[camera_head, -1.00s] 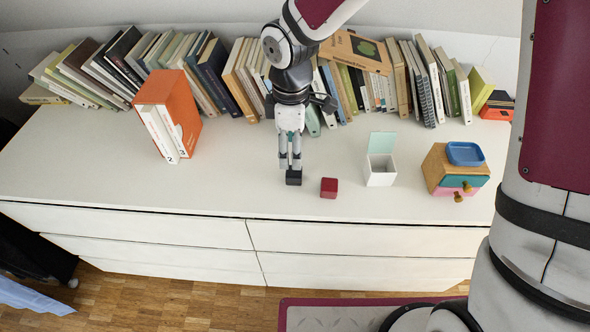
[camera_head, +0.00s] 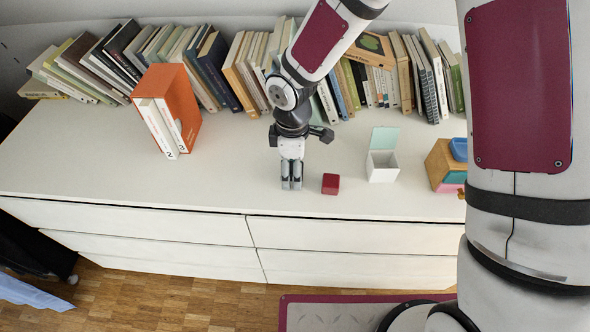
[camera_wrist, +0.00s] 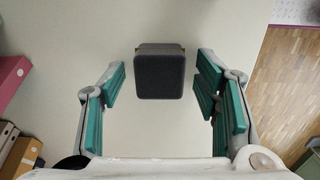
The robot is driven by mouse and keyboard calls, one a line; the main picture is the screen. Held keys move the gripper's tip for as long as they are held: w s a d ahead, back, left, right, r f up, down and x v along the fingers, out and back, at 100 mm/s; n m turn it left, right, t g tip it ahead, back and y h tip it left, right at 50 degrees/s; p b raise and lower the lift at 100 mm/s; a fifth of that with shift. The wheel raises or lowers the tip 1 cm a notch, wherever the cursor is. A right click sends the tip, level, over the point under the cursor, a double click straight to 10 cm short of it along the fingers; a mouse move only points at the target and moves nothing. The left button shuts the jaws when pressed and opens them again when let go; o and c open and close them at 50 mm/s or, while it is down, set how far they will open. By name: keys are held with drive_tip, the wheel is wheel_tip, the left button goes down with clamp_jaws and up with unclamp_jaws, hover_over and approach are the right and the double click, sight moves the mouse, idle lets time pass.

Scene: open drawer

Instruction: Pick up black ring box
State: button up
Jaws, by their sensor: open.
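The black ring box (camera_wrist: 160,77) shows in the wrist view as a dark, square-topped block with a thin brown edge, resting on the white dresser top (camera_head: 240,185). My gripper (camera_wrist: 162,82) is open, with teal-padded fingers to the left and right of the box and a gap on each side. In the head view my gripper (camera_head: 291,187) points straight down close to the dresser top. There the box is hidden by the fingers.
A red cube (camera_head: 330,184) sits close to the right of my gripper. Farther right stand an open white box (camera_head: 382,165) and a small wooden drawer chest (camera_head: 440,165). An orange slipcase (camera_head: 172,105) is to the left; books line the back.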

drive_tip(key=c, duration=1.1)
drive_tip(key=shift+r, duration=0.15)
